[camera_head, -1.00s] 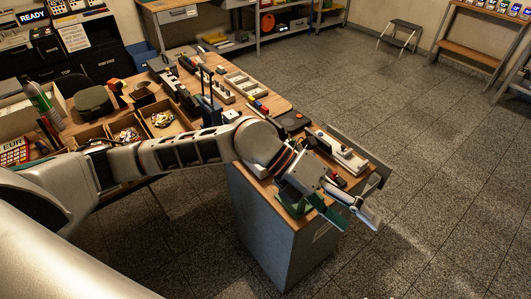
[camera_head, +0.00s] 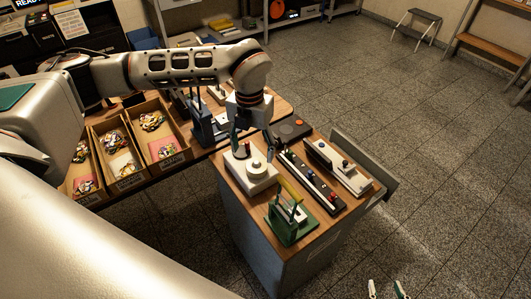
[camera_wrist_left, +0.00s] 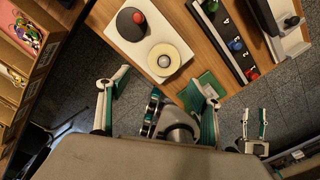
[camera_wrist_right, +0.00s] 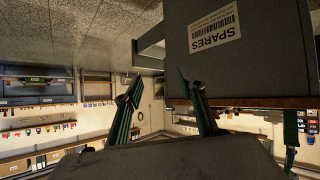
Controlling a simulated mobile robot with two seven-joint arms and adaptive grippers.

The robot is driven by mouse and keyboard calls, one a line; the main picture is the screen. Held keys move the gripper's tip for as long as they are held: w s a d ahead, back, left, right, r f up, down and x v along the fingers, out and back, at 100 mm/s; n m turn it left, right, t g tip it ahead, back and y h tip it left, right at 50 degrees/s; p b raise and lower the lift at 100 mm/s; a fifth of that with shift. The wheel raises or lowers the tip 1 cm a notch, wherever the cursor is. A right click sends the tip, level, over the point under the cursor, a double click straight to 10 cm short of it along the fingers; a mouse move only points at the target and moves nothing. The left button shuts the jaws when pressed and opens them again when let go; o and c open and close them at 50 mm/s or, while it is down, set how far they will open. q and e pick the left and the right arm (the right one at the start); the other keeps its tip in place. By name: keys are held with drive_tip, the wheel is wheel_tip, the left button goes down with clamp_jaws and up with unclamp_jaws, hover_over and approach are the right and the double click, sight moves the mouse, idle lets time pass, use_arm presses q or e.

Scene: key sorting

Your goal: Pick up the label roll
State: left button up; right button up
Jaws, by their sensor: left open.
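The label roll (camera_head: 249,172) is a cream ring around a pale spindle knob. It lies flat on a white base plate (camera_head: 264,186) on the wooden counter. In the left wrist view the roll (camera_wrist_left: 177,70) is just ahead of the fingers, beside a black disc with a red knob (camera_wrist_left: 131,22). My left gripper (camera_head: 252,146) points down, open and empty, just behind the roll in the head view. My right gripper (camera_head: 387,290) is low at the bottom edge, away from the counter; its fingers are apart and empty in the right wrist view (camera_wrist_right: 160,95).
A green stand with a yellow lever (camera_head: 287,224) is at the counter's front corner. A black strip with coloured knobs (camera_head: 312,182) and a grey-white device (camera_head: 338,166) lie to the right. Cardboard trays of keys (camera_head: 165,149) are at left.

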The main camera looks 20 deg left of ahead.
sight(256, 162)
use_arm(q)
drive_tip(key=shift+w+f, duration=0.2)
drive_tip(key=shift+w, duration=0.3)
drive_tip(key=shift+w+f, duration=0.15)
drive_tip(key=shift+f, duration=0.15)
drive_tip(key=shift+s+f, duration=0.35)
drive_tip(key=shift+f, duration=0.4)
drive_tip(key=shift+d+f, duration=0.1)
drive_tip(key=shift+f, duration=0.25)
drive_tip(key=f, duration=0.3)
drive_tip(key=shift+w+d+f+p, duration=0.15)
drive_tip(key=shift+w+f+p, duration=0.1)
drive_tip(key=shift+p, duration=0.1)
drive_tip(key=shift+w+f, duration=0.1)
drive_tip(key=shift+f, duration=0.45)
drive_tip(key=c, duration=0.9)
drive_tip(key=shift+c, duration=1.4)
use_arm(e)
drive_tip(key=shift+s+f, duration=0.1)
drive_tip(key=shift+s, duration=0.1)
